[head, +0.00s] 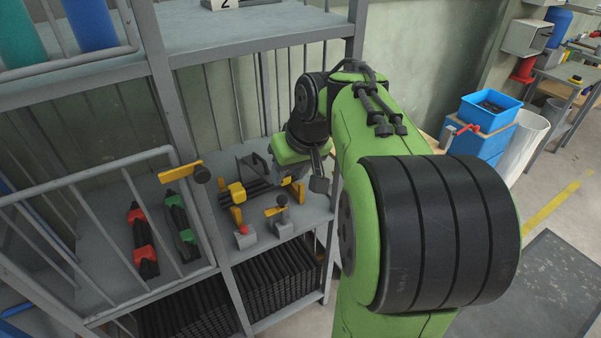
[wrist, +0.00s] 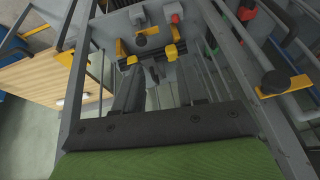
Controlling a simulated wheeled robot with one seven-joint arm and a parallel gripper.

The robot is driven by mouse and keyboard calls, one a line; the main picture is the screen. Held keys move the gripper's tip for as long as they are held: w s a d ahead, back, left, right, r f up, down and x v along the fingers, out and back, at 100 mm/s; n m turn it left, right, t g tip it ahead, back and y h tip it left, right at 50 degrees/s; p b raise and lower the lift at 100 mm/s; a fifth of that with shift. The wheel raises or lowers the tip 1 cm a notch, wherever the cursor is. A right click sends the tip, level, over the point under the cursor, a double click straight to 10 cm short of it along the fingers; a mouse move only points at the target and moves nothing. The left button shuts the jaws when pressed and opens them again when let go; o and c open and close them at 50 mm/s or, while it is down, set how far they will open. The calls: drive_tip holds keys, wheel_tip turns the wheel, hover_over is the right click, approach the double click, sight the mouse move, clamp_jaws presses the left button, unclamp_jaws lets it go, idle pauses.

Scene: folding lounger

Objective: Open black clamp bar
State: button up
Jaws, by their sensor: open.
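The black clamp bar (head: 262,187) lies across a clamp fixture with yellow blocks on the grey middle shelf, in the head view. In the wrist view the black bar (wrist: 150,57) runs across the upper middle, with a yellow block near each end. My gripper (wrist: 158,85) is open, its dark fingers reaching toward the fixture with nothing clearly between them. In the head view my green wrist hangs just behind and right of the bar and hides part of the fixture. I cannot tell whether a finger touches the bar.
A red-and-black tool (head: 141,243) and a green-and-black tool (head: 182,228) lie to the left, behind a grey rail gate (head: 95,245) with a yellow latch (head: 181,171). A grey block with a red knob (head: 244,237) stands at the shelf front. Shelf posts (head: 170,100) and an upper shelf (head: 250,30) enclose the space.

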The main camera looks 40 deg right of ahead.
drive_tip(key=shift+w, duration=0.15)
